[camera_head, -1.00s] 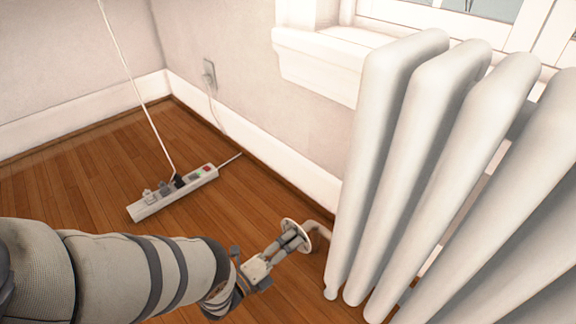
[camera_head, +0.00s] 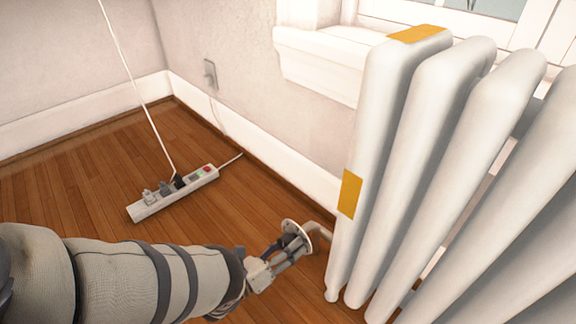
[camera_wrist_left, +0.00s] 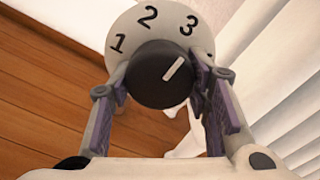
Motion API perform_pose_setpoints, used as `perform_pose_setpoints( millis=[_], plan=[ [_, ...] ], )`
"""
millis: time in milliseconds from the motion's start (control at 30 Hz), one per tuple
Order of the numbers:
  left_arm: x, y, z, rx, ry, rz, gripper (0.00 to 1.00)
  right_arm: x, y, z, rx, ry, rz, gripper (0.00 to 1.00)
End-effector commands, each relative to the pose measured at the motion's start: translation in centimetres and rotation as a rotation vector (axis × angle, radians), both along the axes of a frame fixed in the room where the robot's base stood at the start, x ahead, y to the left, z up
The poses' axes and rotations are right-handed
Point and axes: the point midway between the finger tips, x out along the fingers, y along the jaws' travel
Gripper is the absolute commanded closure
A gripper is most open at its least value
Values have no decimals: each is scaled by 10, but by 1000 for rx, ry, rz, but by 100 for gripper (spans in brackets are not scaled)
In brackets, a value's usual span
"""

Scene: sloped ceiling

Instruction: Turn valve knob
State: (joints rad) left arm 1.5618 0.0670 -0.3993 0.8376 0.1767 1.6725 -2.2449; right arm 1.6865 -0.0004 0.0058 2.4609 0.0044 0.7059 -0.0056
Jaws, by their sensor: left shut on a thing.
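The valve has a dark round knob (camera_wrist_left: 152,78) in front of a pale dial plate (camera_wrist_left: 168,26) marked 1, 2 and 3. The white line on the knob points up and right, toward the side of the 3. In the left wrist view my left gripper (camera_wrist_left: 161,84) has one finger on each side of the knob and is shut on it. In the head view my left gripper (camera_head: 284,248) reaches the valve plate (camera_head: 298,234) from the left, beside the radiator's base. The knob is mostly hidden there by the fingers. My right gripper is in neither view.
A white ribbed radiator (camera_head: 392,150) stands to the right, with orange patches (camera_head: 350,194) on its near column. A power strip (camera_head: 172,193) with plugs and a cord lies on the wooden floor (camera_head: 75,175). A window sill (camera_head: 318,62) juts out behind.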

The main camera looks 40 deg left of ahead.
Motion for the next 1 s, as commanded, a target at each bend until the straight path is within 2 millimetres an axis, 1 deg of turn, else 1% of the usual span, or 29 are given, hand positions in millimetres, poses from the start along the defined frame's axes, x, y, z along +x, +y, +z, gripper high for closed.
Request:
perform_pose_setpoints(
  millis=[200,600,633,667,700,733,1000],
  plan=[
    [-1,2,0,37,-4,3,84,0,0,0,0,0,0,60],
    [-1,2,0,41,-5,3,84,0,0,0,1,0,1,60],
    [-1,2,0,41,-5,3,54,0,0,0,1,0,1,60],
    [-1,2,0,41,-5,3,47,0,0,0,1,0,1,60],
    [-1,2,0,41,-4,3,38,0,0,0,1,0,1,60],
    [-1,2,0,41,-4,3,37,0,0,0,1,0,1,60],
    [-1,1,0,40,-3,1,37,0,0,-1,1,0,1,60]
  ],
)
